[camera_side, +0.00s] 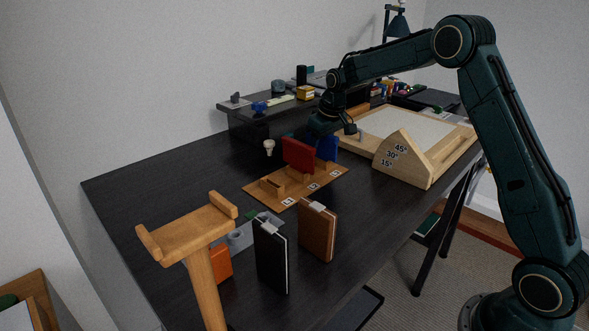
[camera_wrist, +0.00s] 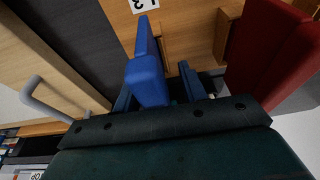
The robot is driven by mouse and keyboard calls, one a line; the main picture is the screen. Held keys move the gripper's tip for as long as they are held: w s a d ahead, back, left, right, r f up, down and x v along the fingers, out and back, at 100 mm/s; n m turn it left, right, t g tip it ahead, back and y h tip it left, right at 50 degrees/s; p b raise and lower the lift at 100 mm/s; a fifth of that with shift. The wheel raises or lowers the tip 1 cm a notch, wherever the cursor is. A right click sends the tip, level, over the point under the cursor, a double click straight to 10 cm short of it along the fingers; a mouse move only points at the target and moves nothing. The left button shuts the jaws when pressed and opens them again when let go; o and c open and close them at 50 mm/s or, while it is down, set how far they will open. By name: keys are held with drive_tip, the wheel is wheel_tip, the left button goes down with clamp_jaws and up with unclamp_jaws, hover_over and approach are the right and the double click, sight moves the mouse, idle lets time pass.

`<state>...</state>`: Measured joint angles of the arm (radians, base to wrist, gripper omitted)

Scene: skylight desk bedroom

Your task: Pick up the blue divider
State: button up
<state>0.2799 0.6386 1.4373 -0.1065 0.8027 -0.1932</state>
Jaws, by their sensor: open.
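The blue divider (camera_side: 328,149) stands upright at the far right end of the wooden slotted base (camera_side: 267,198) in the side view. In the wrist view the blue divider (camera_wrist: 147,72) stands between the two fingers of my gripper (camera_wrist: 155,92). A finger shows on each side of it, with a visible gap on the right. My gripper (camera_side: 322,130) is open, low over the divider's top in the side view. The fingertips are mostly hidden there.
A red divider (camera_side: 298,156) stands close beside the blue one, also at the right in the wrist view (camera_wrist: 268,50). A wooden angled board (camera_side: 405,160) stands to the right. A dark shelf (camera_side: 262,122) lies behind. Two notebooks (camera_side: 270,255) (camera_side: 317,230) stand in front.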

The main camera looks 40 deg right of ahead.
idle(0.4)
clamp_jaws()
drive_tip(key=shift+r, duration=0.15)
wheel_tip(320, 180, up, 20)
drive_tip(key=shift+f, duration=0.2)
idle(0.7)
drive_tip(key=shift+a, duration=0.15)
idle(0.6)
